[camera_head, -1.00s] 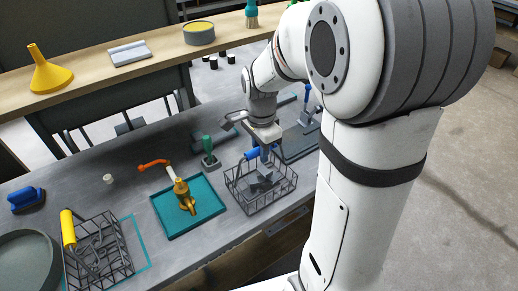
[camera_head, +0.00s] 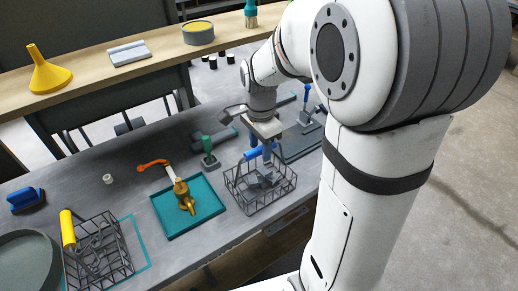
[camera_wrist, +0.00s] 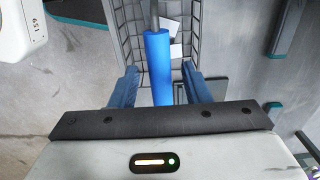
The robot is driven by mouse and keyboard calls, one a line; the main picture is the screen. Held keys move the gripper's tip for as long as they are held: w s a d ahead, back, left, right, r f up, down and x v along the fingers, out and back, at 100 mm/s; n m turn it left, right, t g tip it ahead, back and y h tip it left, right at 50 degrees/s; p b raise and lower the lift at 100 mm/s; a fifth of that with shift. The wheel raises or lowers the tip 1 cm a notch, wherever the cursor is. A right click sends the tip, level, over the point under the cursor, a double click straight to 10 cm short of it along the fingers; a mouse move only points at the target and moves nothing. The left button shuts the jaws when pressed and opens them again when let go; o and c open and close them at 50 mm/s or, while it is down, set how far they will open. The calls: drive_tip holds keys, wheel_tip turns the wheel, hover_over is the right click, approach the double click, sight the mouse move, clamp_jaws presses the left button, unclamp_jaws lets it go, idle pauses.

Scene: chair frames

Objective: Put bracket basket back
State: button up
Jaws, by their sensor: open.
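A wire basket (camera_head: 283,197) with a blue handle (camera_head: 252,153) stands on the grey bench and holds grey angular pieces that look like brackets (camera_head: 265,180). My gripper (camera_head: 262,152) is over this basket. In the wrist view my gripper (camera_wrist: 158,88) is open, with one blue finger on each side of the blue handle (camera_wrist: 158,60). I cannot tell whether either finger touches it. A second wire basket (camera_head: 110,268) with a yellow handle (camera_head: 67,228) stands at the front left, partly over a teal outline (camera_head: 141,250), and holds dark metal parts.
A teal tray (camera_head: 212,207) with a brass valve (camera_head: 182,192) lies between the baskets. A green-handled tool (camera_head: 208,150) stands behind the blue-handled basket. A dark tray (camera_head: 302,145) lies on its right. A round grey pan (camera_head: 25,262) is far left.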

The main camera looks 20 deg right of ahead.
wheel_tip(320, 180, up, 10)
drive_tip(key=s+f+n+t, duration=0.3)
drive_tip(key=s+f+n, duration=0.1)
drive_tip(key=s+n, duration=1)
drive_tip(key=shift+f, duration=0.15)
drive_tip(key=shift+s, duration=0.1)
idle(0.7)
